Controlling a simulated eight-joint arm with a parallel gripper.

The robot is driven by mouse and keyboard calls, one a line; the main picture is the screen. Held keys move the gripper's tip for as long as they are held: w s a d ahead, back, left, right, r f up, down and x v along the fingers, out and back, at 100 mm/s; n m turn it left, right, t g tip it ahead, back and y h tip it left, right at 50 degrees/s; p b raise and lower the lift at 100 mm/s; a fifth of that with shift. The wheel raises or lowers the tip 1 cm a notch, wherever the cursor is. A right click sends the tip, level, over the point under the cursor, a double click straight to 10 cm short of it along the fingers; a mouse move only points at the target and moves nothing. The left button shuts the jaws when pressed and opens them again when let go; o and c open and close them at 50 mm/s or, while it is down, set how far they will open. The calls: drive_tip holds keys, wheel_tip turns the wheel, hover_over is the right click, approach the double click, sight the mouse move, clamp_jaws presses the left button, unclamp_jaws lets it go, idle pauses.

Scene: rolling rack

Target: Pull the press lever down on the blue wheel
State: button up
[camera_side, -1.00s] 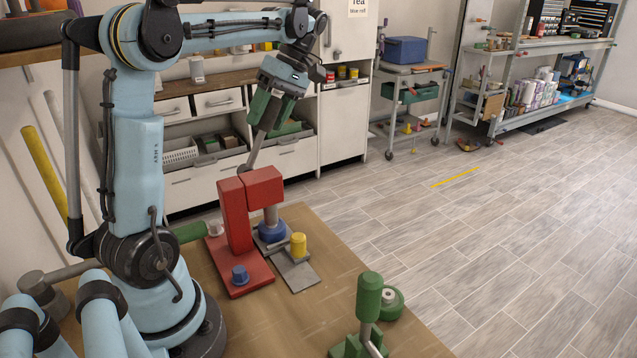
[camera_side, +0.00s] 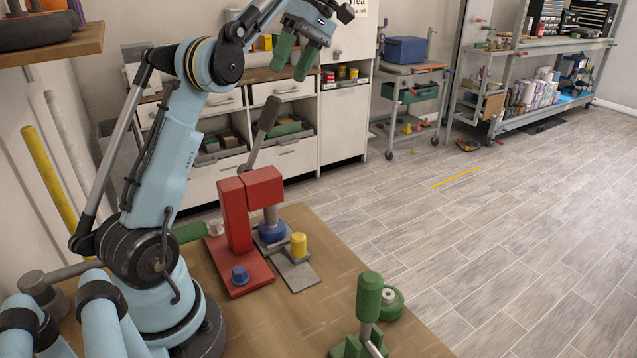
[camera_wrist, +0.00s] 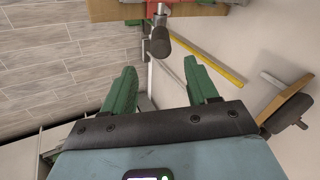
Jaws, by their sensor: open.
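The red press (camera_side: 236,222) stands on the wooden table. The blue wheel (camera_side: 272,233) sits under its grey ram; I cannot tell whether they touch. The press lever (camera_side: 258,139), a grey rod with a dark grip, rises behind the press and leans up to the right. My gripper (camera_side: 287,71) has two green fingers, is open and empty, and hangs above the lever's grip in the side view. In the wrist view, the lever's dark grip (camera_wrist: 160,45) lies just beyond the gap between my fingertips (camera_wrist: 160,66), apart from them.
A yellow peg (camera_side: 298,245) stands on a grey plate beside the press, and a blue knob (camera_side: 240,275) on its red base. A green-handled device (camera_side: 368,300) is at the table's front right. Cabinets (camera_side: 345,120) stand behind. The air around the lever is clear.

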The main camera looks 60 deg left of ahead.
drive_tip(key=shift+w+d+r, duration=0.1)
drive_tip(key=shift+w+r, duration=0.1)
drive_tip(key=shift+r, duration=0.2)
